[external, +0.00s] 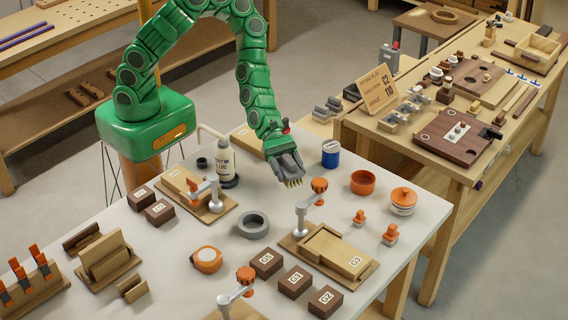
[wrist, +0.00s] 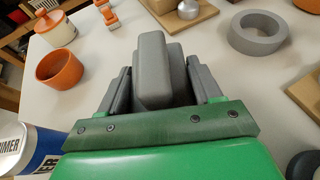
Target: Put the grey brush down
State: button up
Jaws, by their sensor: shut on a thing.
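My gripper (external: 286,163) is shut on the grey brush (external: 293,183) above the white table (external: 328,186). The brush's pale bristles point down in the external view, and they look clear of the tabletop. In the wrist view the grey body of the brush (wrist: 153,70) sits between the two fingers of my gripper (wrist: 157,88); its bristles are hidden there.
A blue tin (external: 331,154) and an orange bowl (external: 363,183) stand right of my gripper. A clamp (external: 303,215) with an orange knob stands in front of it. A grey ring (external: 253,225) lies to the front left. A glue bottle (external: 226,160) stands to the left. Bare tabletop lies between them.

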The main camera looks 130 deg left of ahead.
aim_at(280, 160)
jog(key=shift+f, duration=2)
jog(key=shift+f, duration=0.15)
jog(key=o, duration=1.1)
jog(key=shift+r, duration=0.2)
jog(key=shift+v, duration=3.75)
